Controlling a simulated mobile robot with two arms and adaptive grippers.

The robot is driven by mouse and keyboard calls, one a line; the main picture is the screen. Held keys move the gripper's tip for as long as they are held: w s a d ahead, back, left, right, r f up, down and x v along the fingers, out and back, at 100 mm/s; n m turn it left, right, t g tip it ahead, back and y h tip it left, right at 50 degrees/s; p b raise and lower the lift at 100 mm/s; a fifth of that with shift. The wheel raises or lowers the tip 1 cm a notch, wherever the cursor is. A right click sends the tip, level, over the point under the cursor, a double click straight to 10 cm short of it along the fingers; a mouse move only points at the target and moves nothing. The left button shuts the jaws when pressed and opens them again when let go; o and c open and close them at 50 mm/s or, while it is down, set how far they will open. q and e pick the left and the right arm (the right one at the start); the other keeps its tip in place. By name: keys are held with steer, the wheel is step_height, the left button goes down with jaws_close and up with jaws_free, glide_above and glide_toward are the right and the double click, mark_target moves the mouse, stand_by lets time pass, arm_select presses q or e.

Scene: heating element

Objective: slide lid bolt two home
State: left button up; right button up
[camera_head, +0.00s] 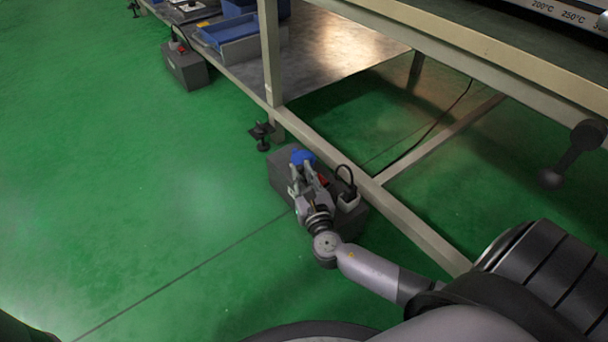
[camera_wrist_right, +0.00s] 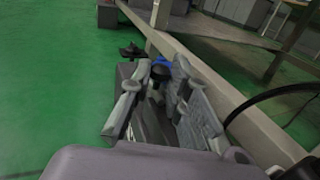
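A dark grey box (camera_head: 288,165) stands on the floor beside the bench frame, with a blue piece (camera_head: 302,157) on top near its far end. In the right wrist view the blue piece (camera_wrist_right: 162,61) sits above a dark knob-like part (camera_wrist_right: 159,73). My right gripper (camera_head: 303,170) is over the box, with its fingers pointing at the blue piece. In the wrist view its two fingers (camera_wrist_right: 160,80) are apart, on either side of the dark part; contact cannot be told. I cannot identify lid bolt two; the fingers partly cover the box top. My left gripper is not in view.
A red switch (camera_head: 323,180) and a plug with a black cable (camera_head: 347,198) are on the box, close beside my right gripper. The bench's beige rail (camera_head: 330,145) runs along the right. A second grey box (camera_head: 185,68) stands farther back. The green floor at left is clear.

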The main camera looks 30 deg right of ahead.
steer(key=o, duration=0.4)
steer(key=shift+s, duration=0.1)
steer(key=v, duration=0.7)
steer(key=shift+s, duration=0.15)
stand_by(0.3)
